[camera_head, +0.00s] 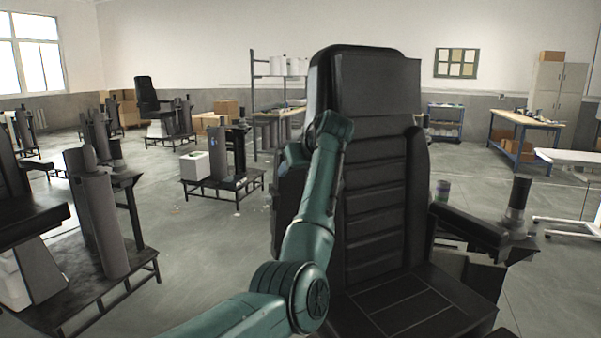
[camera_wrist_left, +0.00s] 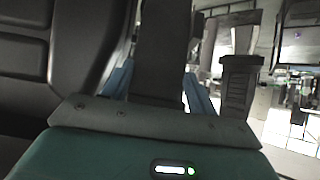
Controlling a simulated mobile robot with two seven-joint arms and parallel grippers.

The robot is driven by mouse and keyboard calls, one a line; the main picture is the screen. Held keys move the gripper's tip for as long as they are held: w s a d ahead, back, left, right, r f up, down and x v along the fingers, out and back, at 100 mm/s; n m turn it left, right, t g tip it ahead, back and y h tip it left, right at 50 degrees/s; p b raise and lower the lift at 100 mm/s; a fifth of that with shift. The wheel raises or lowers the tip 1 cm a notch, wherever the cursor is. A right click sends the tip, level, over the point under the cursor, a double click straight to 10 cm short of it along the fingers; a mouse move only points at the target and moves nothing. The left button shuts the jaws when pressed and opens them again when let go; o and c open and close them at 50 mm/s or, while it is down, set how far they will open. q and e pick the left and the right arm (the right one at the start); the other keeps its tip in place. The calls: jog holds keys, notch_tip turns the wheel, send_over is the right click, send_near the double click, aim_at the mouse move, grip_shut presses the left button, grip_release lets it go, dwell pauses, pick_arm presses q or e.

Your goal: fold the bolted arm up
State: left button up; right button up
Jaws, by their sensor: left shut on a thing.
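A black padded seat (camera_head: 375,170) stands in front of me in the head view. My left gripper (camera_head: 292,157) is beside the left edge of its backrest, largely hidden by my own teal arm. In the left wrist view, the blue fingers of my left gripper (camera_wrist_left: 158,88) are on both sides of a dark upright bar (camera_wrist_left: 160,45), shut on it. This bar appears to be the bolted arm; its bolt and pivot are hidden. The seat's other armrest (camera_head: 470,225) lies roughly level at the right. My right gripper is not in view.
A dark column (camera_head: 517,200) stands by the right armrest. At the left are a low black stand (camera_head: 85,300) with grey columns (camera_head: 100,220) and another stand (camera_head: 220,188) farther back. Workbenches and shelves line the back. Open floor (camera_head: 190,260) lies between the stands and the seat.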

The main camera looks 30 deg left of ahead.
pick_arm(q)
jog(key=shift+w+a+r, duration=0.2)
jog(key=shift+a+r, duration=0.15)
jog(key=shift+a, duration=0.05)
jog(key=o, duration=1.2)
jog(key=shift+d, duration=0.1)
jog(key=shift+o, duration=0.9)
jog(key=shift+f, duration=0.15)
jog(key=b+v, duration=0.3)
jog(key=v, duration=1)
